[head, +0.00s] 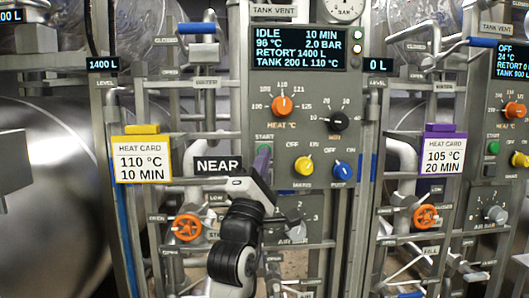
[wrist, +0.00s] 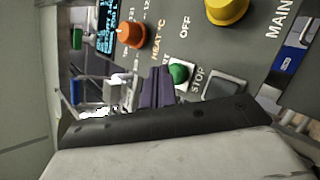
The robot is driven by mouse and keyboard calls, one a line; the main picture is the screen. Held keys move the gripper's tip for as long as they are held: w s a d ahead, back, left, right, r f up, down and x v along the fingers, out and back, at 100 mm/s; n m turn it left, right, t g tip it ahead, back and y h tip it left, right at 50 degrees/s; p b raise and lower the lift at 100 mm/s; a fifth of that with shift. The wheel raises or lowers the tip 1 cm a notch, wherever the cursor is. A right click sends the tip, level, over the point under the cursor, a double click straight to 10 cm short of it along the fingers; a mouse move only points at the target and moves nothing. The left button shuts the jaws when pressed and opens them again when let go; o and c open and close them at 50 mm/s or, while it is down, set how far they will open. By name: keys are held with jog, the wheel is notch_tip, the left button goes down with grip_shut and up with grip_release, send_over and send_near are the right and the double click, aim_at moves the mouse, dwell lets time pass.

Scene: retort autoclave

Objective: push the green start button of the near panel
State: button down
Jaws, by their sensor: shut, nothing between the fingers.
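The near panel (head: 250,104) stands at the centre of the head view, by a "NEAR" sign. Its screen (head: 297,48) reads IDLE, 10 MIN, 96 °C. The green start button (wrist: 179,73) shows in the wrist view beside the word STOP. In the head view my gripper covers the place under the START label. My gripper (head: 263,158) is shut and empty, its fingertips at the panel face under that label. In the wrist view the dark purple fingers (wrist: 156,86) end just left of the button. I cannot tell whether they touch it.
An orange heat knob (head: 282,105), a black knob (head: 338,121), a yellow mains knob (head: 304,166) and a blue pump knob (head: 343,172) surround the button area. A grey stop button (wrist: 226,87) is close by. Yellow (head: 142,158) and purple (head: 443,154) heat cards hang at the sides.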

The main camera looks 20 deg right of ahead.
jog(key=shift+w, duration=0.15)
jog(key=shift+w+d, duration=0.15)
jog(key=shift+w, duration=0.1)
jog(key=shift+w+d, duration=0.15)
jog(key=shift+w, duration=0.5)
dwell(0.8)
dwell(0.3)
jog(key=shift+s+a+p, duration=0.15)
jog(key=shift+s+p, duration=0.05)
jog(key=shift+s, duration=0.3)
jog(key=shift+s+a+p, duration=0.15)
jog(key=shift+s, duration=0.35)
jog(key=s, duration=0.2)
jog(key=s+a+p, duration=0.1)
jog(key=s, duration=0.2)
jog(key=shift+a, duration=0.2)
jog(key=shift+w, duration=0.1)
